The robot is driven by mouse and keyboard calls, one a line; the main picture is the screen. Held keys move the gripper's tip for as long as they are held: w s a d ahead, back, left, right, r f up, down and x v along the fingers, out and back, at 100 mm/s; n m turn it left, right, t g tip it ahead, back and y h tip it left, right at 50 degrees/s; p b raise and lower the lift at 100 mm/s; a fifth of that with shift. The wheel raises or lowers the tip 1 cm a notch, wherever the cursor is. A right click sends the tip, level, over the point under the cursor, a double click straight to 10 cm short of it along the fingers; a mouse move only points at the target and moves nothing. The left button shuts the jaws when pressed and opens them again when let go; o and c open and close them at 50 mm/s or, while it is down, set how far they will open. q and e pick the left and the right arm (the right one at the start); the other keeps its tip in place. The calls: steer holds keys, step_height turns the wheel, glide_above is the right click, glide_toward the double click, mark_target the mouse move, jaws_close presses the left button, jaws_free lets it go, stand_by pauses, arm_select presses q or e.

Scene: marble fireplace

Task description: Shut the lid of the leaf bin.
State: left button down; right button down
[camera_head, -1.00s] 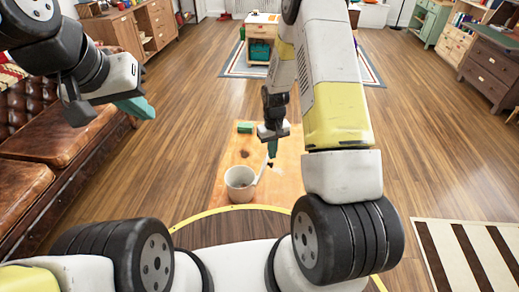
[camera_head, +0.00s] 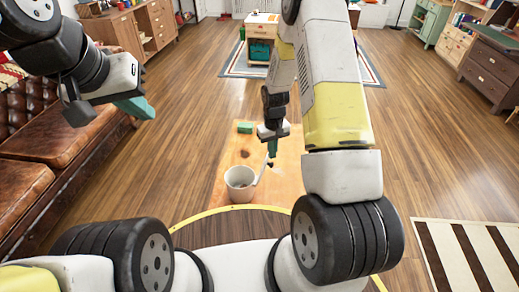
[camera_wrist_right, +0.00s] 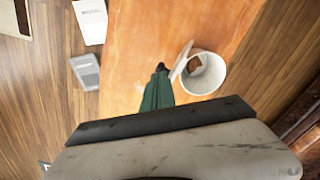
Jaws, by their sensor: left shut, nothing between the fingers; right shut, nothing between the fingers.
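The leaf bin is a small white round bin (camera_head: 238,192) on an orange-brown wooden board; it also shows in the right wrist view (camera_wrist_right: 212,86). Its white lid (camera_head: 260,175) stands open, tilted up at the rim's right side in the head view; in the right wrist view the lid (camera_wrist_right: 181,61) is at the rim's left. Something brown shows inside the bin. My right gripper (camera_head: 271,158) is shut and empty, beside the lid on the side away from the bin. I cannot tell whether it touches the lid. My left gripper (camera_head: 140,108) is shut and empty, high at the left.
A green block (camera_head: 245,128) lies on the board (camera_head: 226,160) behind the bin. A brown leather sofa (camera_head: 60,155) stands at the left. A white book (camera_wrist_right: 90,22) and a grey item (camera_wrist_right: 86,72) lie left of the board in the wrist view. Open wooden floor surrounds it.

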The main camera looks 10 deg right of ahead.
steer(key=shift+f, duration=0.15)
stand_by(0.5)
steer(key=shift+f, duration=0.4)
steer(key=shift+r, duration=0.1)
steer(key=w+a, duration=0.3)
steer(key=a, duration=0.4)
steer(key=shift+a, duration=0.4)
stand_by(0.6)
steer(key=shift+w+r, duration=0.1)
steer(key=shift+w, duration=0.05)
steer(key=shift+r, duration=2.95)
